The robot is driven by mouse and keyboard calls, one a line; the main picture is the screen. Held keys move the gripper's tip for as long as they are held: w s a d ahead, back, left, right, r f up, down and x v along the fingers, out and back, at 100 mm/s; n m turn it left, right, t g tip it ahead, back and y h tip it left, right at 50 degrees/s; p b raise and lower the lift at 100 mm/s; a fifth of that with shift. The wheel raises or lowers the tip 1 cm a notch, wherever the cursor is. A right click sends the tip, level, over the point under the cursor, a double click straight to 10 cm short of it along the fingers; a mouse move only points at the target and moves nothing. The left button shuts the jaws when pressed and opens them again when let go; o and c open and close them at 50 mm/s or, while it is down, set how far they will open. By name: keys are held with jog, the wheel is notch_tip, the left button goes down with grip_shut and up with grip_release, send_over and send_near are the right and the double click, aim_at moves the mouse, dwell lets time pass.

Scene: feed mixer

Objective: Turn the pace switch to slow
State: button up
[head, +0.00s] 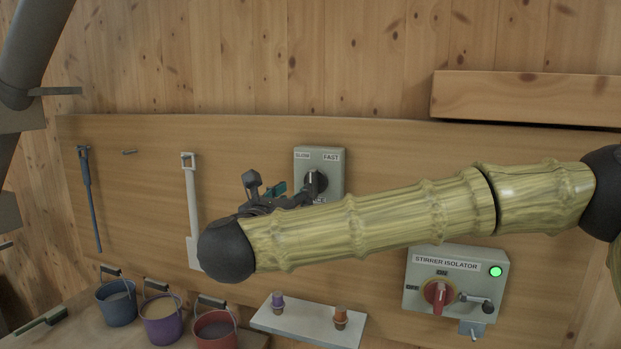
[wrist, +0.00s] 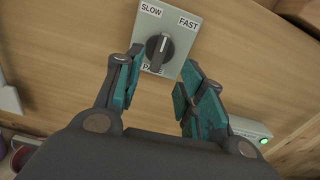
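The pace switch is a dark round knob (wrist: 159,50) with a pale pointer mark, on a grey panel (wrist: 147,28) labelled SLOW at left and FAST at right. The mark points upward between the labels, seemingly leaning towards FAST; its exact setting is hard to tell. My gripper (wrist: 161,76) is open, its teal-padded fingers apart, with the knob just beyond the gap between the tips. I see no contact. In the head view, the panel (head: 319,156) and knob (head: 316,180) show behind my gripper (head: 292,189), and my forearm hides the panel's lower part.
A stirrer isolator box (head: 457,262) with a red handle and lit green lamp is at lower right. Tools hang at left, including a white paddle (head: 191,210). Buckets (head: 163,321) and a small shelf (head: 308,325) with two small pots are below. The board above the panel is clear.

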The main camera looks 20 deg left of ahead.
aim_at(311, 179)
jog(key=shift+m, duration=0.3)
jog(key=w+p, duration=0.1)
jog(key=w, duration=0.2)
jog(key=w+r+p, duration=0.1)
jog(key=w+p, duration=0.1)
jog(key=w, duration=0.1)
jog(key=w+p, duration=0.2)
jog(key=shift+w+d+r, duration=0.15)
jog(key=shift+w+d, duration=0.05)
jog(key=shift+w, duration=0.2)
jog(key=shift+w+p, duration=0.6)
jog(key=shift+w, duration=0.35)
jog(key=shift+f, duration=0.2)
grip_shut()
